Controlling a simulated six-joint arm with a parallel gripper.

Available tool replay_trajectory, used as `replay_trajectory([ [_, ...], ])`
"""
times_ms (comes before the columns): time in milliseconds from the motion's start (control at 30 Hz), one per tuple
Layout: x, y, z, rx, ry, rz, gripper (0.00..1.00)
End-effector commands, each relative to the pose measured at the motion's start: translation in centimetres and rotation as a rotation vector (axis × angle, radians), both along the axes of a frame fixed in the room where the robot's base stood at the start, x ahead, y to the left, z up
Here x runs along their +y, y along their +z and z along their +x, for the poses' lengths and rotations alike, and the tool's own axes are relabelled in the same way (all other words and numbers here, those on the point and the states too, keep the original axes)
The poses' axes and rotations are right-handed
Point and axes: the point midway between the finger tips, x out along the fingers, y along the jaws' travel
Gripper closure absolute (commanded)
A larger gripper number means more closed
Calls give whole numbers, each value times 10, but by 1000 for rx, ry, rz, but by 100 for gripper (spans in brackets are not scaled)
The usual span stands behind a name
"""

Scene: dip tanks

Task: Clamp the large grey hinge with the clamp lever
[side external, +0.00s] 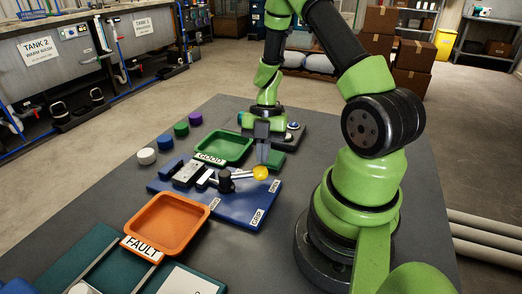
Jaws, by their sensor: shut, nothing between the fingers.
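The clamp fixture sits on a blue base plate (232,210) in the middle of the table. A grey metal block, apparently the large grey hinge (187,173), lies at its left part. The clamp lever (236,175) has a dark pivot and a light rod that lies low, nearly flat, and ends in a yellow knob (260,173) at the right. My gripper (263,160) points down, shut and empty, just above or beside the knob. I cannot tell whether it touches the knob. How firmly the clamp presses on the hinge is too small to tell.
A green GOOD tray (225,150) stands behind the fixture, and an orange FAULT tray (167,225) in front. Several round coloured pieces (181,129) line the table's left side. A dark panel with buttons (292,127) is behind my gripper. The grey table (270,262) is bare at the front right.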

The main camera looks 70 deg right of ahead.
Motion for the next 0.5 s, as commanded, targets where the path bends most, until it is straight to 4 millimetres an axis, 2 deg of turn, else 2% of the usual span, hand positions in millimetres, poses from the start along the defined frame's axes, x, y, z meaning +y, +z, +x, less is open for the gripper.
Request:
replay_trajectory([
  [500,15,0,-15,4,-232,1,100],
])
